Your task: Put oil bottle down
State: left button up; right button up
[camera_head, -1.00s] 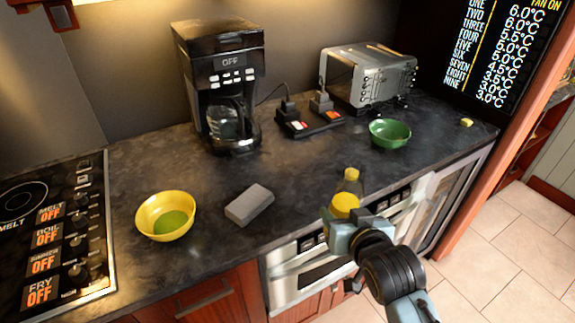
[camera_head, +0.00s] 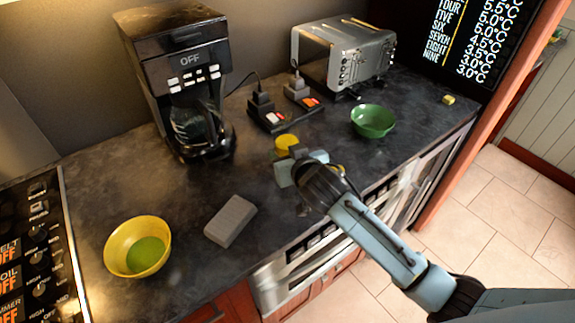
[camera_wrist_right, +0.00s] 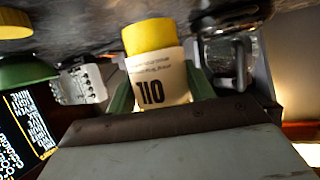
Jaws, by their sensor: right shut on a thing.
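The oil bottle (camera_head: 286,142) shows in the head view only as a yellow top past the gripper. In the right wrist view the bottle (camera_wrist_right: 160,75) has a yellow end and a pale label with large dark letters. My right gripper (camera_head: 300,164) is shut on it, with one finger on each side. It is over the counter, between the grey block and the green bowl. The gripper hides the bottle's lower part, so I cannot tell whether it touches the counter (camera_head: 190,185). My left gripper is not in view.
A grey block (camera_head: 231,221) and a yellow bowl (camera_head: 122,247) are on the left. A coffee maker (camera_head: 185,80), power sockets (camera_head: 284,113) and a toaster (camera_head: 345,55) stand behind. A green bowl (camera_head: 373,121) is to the right. A small yellow piece (camera_head: 339,168) shows beside the gripper.

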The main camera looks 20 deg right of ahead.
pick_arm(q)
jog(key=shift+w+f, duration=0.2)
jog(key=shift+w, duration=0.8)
pick_arm(e)
jog(key=shift+f, duration=1.75)
jog(key=shift+f, duration=0.1)
jog(key=o, duration=1.1)
jog(key=shift+b, duration=0.3)
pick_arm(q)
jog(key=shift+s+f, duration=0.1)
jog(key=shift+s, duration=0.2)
pick_arm(e)
jog(key=shift+o, duration=0.2)
jog(key=shift+r, duration=0.2)
jog(key=shift+s, duration=0.4)
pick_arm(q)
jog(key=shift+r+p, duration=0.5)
pick_arm(e)
jog(key=v, duration=1.1)
